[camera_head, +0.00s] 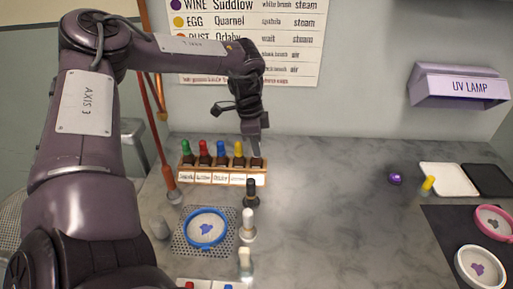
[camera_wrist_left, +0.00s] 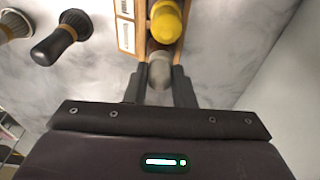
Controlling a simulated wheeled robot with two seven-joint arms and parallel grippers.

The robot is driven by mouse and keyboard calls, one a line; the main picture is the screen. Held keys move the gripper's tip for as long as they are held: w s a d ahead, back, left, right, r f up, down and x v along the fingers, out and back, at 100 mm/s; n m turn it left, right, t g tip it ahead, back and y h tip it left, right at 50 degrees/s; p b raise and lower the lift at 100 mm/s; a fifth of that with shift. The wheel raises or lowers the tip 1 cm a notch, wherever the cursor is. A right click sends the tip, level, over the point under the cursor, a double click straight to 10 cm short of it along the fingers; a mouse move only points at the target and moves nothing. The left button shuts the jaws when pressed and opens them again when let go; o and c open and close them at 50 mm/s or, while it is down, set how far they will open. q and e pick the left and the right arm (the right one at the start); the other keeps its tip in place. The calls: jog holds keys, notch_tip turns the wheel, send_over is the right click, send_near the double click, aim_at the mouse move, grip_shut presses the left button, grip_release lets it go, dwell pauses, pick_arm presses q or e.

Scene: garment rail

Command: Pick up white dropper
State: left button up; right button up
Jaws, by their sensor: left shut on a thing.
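The white dropper (camera_wrist_left: 159,72) shows as a pale greyish-white bulb between my left gripper's fingers in the wrist view. My left gripper (camera_head: 255,150) points down at the right end of the wooden rack (camera_head: 222,183) and is shut on that bulb; the fingers hide the bulb in the head view. The dropper sits in line with the rack's row, beside the yellow dropper (camera_head: 239,148), which also shows in the wrist view (camera_wrist_left: 165,22). I cannot tell whether it is lifted. My right gripper is out of view.
The rack also holds green (camera_head: 186,147), red (camera_head: 204,146) and blue (camera_head: 221,147) droppers.

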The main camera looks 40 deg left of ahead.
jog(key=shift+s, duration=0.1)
